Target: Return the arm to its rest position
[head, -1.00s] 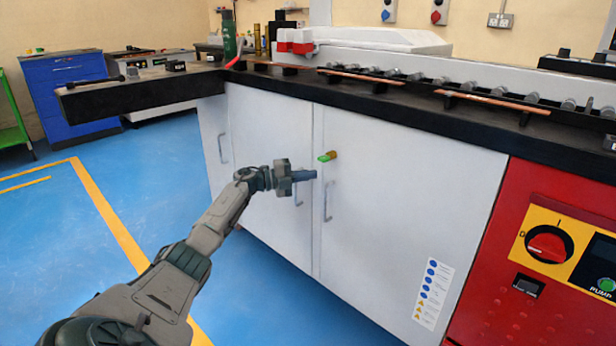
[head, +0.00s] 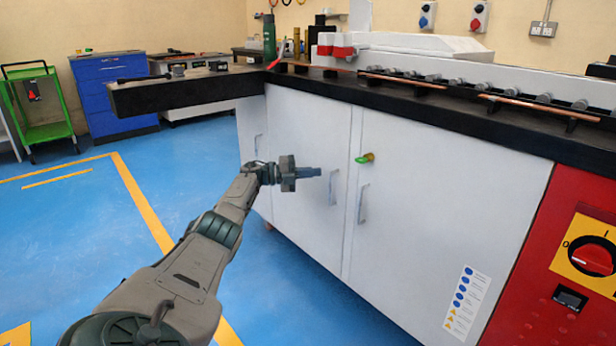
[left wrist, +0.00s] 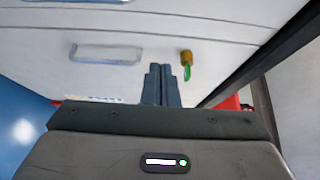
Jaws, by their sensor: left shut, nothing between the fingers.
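My left arm reaches from the lower left toward the white cabinet doors (head: 420,210) in the head view. My left gripper (head: 318,172) is shut and empty, in front of the doors near the left door's handle (head: 334,187). In the left wrist view its fingers (left wrist: 161,85) are together, pointing toward a door with a long handle (left wrist: 105,54). A key with a green head and brass body (head: 365,158) sits in the right door, to the right of the gripper. It also shows in the left wrist view (left wrist: 186,66). My right gripper is not in view.
A dark worktop (head: 190,92) overhangs at the left. Copper bars (head: 540,107) lie on the bench. A red panel with a rotary switch (head: 592,257) stands at the right. A green trolley (head: 40,110) and a blue drawer cabinet (head: 112,95) are at the back left. Blue floor lies open at left.

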